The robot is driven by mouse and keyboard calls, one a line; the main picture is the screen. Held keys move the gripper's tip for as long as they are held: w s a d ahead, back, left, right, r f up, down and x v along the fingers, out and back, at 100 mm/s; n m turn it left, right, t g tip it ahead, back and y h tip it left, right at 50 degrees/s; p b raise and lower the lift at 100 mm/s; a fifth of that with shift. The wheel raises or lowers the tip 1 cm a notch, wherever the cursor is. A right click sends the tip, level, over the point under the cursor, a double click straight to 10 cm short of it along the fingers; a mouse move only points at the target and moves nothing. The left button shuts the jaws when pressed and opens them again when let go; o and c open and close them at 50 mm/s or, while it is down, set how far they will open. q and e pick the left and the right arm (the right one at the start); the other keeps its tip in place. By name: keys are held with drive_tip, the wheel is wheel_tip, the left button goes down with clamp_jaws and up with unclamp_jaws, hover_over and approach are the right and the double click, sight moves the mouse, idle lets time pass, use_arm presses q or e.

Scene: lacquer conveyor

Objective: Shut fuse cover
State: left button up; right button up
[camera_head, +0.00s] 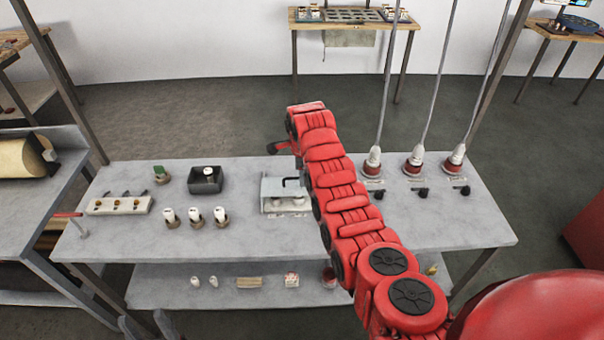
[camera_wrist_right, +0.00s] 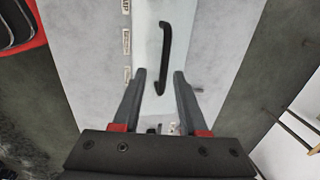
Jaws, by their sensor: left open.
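The fuse cover (camera_head: 271,186) is a pale panel with a black bar handle (camera_head: 294,182), near the middle of the grey table. Small white parts show under its front edge; I cannot tell its exact angle. In the right wrist view the pale cover (camera_wrist_right: 148,42) and its dark handle (camera_wrist_right: 165,50) lie ahead. My right gripper (camera_wrist_right: 160,74) is open, with the handle's near end between its fingertips as seen from there; contact is not clear. In the head view my right gripper (camera_head: 283,148) is mostly hidden behind its red arm. My left gripper (camera_head: 144,320) is open and empty at the bottom edge, away from the cover.
White cylinders (camera_head: 195,216) on holders, a dark box (camera_head: 206,181) and a pale block with knobs (camera_head: 120,205) stand left of the cover. Several corded red-and-white plugs (camera_head: 413,163) stand right. A lower shelf (camera_head: 170,285) holds small parts.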

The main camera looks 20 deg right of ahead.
drive_tip(key=shift+r, duration=0.15)
drive_tip(key=shift+r, duration=0.3)
wheel_tip(320, 180, up, 4)
drive_tip(key=b, duration=0.2)
wheel_tip(320, 180, up, 10)
drive_tip(key=p, duration=1)
hover_over(302, 190)
drive_tip(key=s, duration=0.2)
drive_tip(key=shift+s+a+r, duration=0.1)
drive_tip(key=shift+a+r, duration=0.1)
drive_tip(key=shift+r, duration=0.35)
drive_tip(key=shift+a+r, duration=0.15)
drive_tip(key=shift+r, duration=0.4)
